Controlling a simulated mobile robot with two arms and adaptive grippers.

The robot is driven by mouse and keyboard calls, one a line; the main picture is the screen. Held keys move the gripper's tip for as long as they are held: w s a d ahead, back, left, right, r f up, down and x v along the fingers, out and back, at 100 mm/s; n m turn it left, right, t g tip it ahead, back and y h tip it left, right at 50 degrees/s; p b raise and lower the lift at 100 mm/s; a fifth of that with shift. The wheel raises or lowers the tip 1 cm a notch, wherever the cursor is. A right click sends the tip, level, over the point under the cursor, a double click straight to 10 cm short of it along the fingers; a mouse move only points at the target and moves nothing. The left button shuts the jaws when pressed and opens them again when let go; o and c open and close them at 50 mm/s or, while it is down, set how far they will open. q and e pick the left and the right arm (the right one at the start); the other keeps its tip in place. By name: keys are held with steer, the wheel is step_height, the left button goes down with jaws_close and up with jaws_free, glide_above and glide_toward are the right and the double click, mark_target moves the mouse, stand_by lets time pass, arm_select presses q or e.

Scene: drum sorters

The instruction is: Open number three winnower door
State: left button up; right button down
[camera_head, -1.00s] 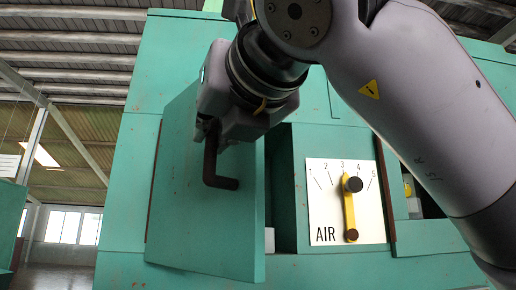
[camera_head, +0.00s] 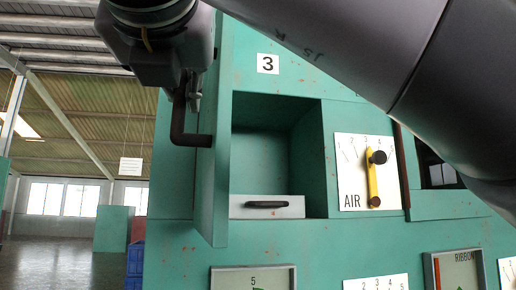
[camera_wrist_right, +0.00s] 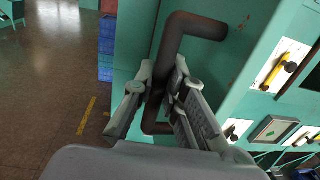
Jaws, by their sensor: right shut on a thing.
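The green winnower door (camera_head: 218,150) stands wide open in the head view, swung out on the left and seen nearly edge-on. A "3" label (camera_head: 268,64) is above the opening. The door's dark bent handle (camera_head: 190,138) is held by my right gripper (camera_head: 188,90). In the right wrist view the gripper's fingers (camera_wrist_right: 158,98) are closed around the handle bar (camera_wrist_right: 172,60). Behind the door is an open compartment (camera_head: 270,150) with a grey drawer front (camera_head: 290,207) and black pull at its bottom. My left gripper is not in view.
An AIR dial plate (camera_head: 352,180) with a yellow lever (camera_head: 372,185) is right of the opening. Framed gauges (camera_head: 253,278) sit below.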

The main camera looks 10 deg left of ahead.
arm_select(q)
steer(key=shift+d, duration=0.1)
arm_select(e)
steer(key=shift+w+d+r, duration=0.1)
steer(key=shift+d, duration=0.15)
steer(key=c, duration=1.9)
jaws_free()
steer(key=shift+a, duration=0.1)
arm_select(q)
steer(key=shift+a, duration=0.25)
arm_select(e)
steer(key=v, duration=1.2)
